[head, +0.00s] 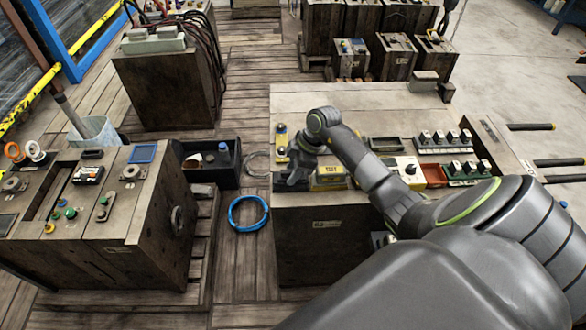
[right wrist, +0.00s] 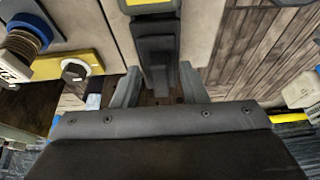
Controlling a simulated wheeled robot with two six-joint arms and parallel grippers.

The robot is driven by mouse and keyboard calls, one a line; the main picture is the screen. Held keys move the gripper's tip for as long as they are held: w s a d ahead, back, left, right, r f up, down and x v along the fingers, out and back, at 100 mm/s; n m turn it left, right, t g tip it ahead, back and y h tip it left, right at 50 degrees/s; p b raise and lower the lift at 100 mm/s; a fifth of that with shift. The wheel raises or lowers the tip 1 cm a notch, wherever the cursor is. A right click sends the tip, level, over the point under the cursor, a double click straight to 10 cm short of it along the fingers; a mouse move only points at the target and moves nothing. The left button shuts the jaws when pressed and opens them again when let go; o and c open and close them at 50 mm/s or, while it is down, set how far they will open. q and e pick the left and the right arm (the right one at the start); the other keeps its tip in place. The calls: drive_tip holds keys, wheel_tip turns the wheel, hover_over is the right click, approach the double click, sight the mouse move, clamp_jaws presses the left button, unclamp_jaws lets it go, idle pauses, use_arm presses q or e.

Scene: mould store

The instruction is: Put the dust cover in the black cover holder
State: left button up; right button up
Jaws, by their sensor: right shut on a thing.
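My right gripper (head: 297,176) is over the near left corner of the wooden bench. In the right wrist view, my right gripper (right wrist: 158,92) is shut on a dark grey piece, taken to be the dust cover (right wrist: 156,48), which lies between its fingers. In the head view the held piece is small and hard to make out against the gripper. A dark rectangular tray (head: 384,144) lies on the bench to the right of the gripper; I cannot tell for sure that it is the black cover holder. My left gripper is out of view.
A yellow box (head: 329,178) sits close beside the right gripper, and a yellow fixture (head: 281,139) just behind it. A black bin (head: 232,165) and a blue hose coil (head: 248,213) are left of the bench. The bench's back part is mostly bare.

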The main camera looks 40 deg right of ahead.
drive_tip(key=shift+f, duration=0.75)
idle(0.9)
drive_tip(key=o, duration=1.1)
drive_tip(key=o, duration=0.4)
drive_tip(key=shift+c, duration=0.2)
wheel_tip(320, 180, up, 8)
drive_tip(key=p, duration=0.8)
drive_tip(key=shift+f, duration=0.2)
